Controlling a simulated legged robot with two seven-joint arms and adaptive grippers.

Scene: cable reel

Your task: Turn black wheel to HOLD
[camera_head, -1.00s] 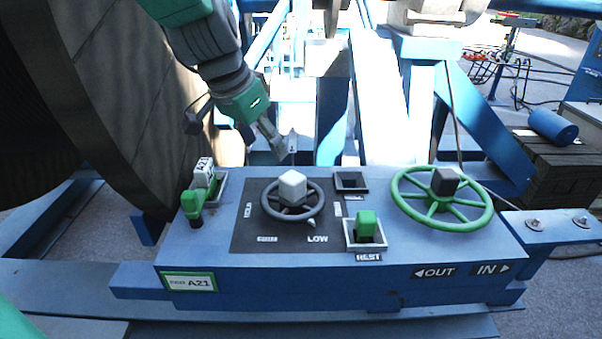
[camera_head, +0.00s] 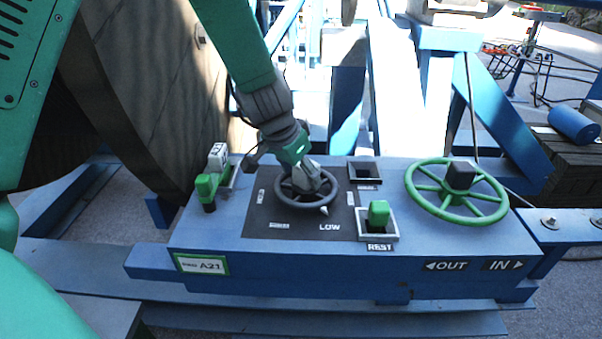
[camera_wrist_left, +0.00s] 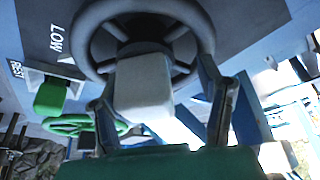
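The black wheel (camera_head: 290,203) lies on the dark panel of the blue console, and its small white pointer is beside the LOW label (camera_head: 330,228). A white cube-shaped knob (camera_wrist_left: 145,85) sits at the wheel's hub. My left gripper (camera_head: 308,183) is over the hub in the head view and covers the knob there. In the left wrist view its two fingers (camera_wrist_left: 160,110) stand apart on either side of the knob, with a clear gap on the right. The left panel label is too small to read now. My right gripper is not in view.
A green handwheel (camera_head: 455,208) is at the console's right. A green switch (camera_head: 378,214) by the REST label is close to the black wheel's right. Another green-handled lever (camera_head: 208,187) stands to its left. A large wooden reel (camera_head: 150,100) rises behind left.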

